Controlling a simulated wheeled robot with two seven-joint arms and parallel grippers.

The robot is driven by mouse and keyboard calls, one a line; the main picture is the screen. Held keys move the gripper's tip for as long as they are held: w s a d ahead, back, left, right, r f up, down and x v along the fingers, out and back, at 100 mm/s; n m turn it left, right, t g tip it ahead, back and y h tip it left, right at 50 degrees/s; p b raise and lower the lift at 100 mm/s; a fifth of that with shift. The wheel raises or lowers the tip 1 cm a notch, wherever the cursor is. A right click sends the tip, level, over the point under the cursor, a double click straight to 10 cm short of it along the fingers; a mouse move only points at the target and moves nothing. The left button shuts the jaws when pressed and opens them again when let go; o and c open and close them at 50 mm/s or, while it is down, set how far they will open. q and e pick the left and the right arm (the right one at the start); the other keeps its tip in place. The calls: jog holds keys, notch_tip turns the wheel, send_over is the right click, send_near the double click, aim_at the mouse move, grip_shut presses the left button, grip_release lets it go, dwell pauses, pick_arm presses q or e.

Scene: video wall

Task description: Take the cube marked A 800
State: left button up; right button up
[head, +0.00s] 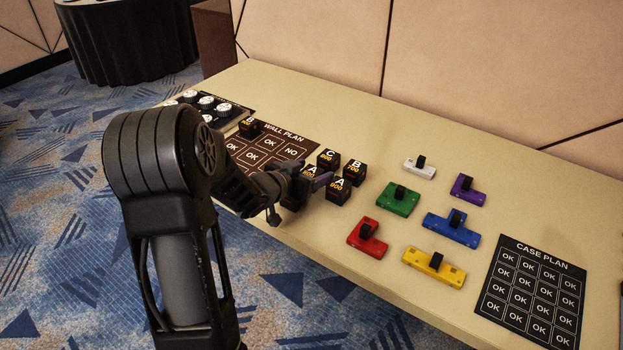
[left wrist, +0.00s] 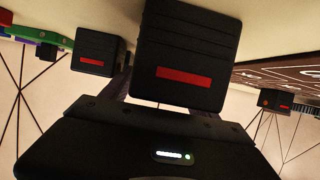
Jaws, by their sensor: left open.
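Several black cubes with white letters and orange numbers stand on the beige table. The front one (head: 338,190) reads A and seemingly 800. Another A cube (head: 312,172) stands behind my left gripper, partly hidden, its number unclear. A C cube (head: 328,158) and a B cube (head: 354,171) stand behind. My left gripper (head: 298,195) is open at the group's left side, around or close to a dark cube that it mostly hides. In the left wrist view a large black cube (left wrist: 188,55) with a red stripe is right before the gripper; its letter is hidden. My right gripper is out of view.
A brown wall plan (head: 290,143) with a B cube (head: 249,127) on it lies left. Coloured handled blocks, such as the red one (head: 367,238) and the green one (head: 398,199), lie right of the cubes. A case plan (head: 535,290) lies far right. The wall borders the table's back.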

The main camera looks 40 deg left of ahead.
pick_arm(q)
jog(key=shift+c, duration=0.6)
jog(key=c, duration=1.4)
